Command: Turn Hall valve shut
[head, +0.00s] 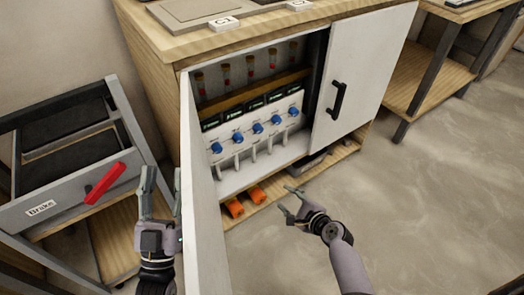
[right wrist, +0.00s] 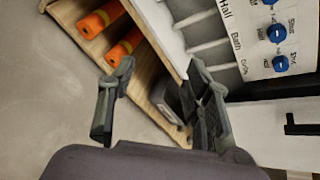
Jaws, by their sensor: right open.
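Inside the cabinet, a white valve panel (head: 267,140) carries a row of blue knobs. A label reading "Hall" (right wrist: 226,9) shows at the top of the right wrist view, with "Bath" beside it. The blue knob by the Hall label (right wrist: 269,3) is cut by the frame's top edge; in the head view it appears to be the middle knob (head: 257,128). Its exact setting is too small to read. My right gripper (head: 287,198) is open and empty, in front of and below the panel. My left gripper (head: 163,181) is open beside the left cabinet door, apart from the valves.
The left cabinet door (head: 205,220) stands open between my arms. The right door (head: 365,65) has a black handle (head: 338,99). Orange rolls (head: 257,195) lie on the bottom shelf. Floor at right is clear.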

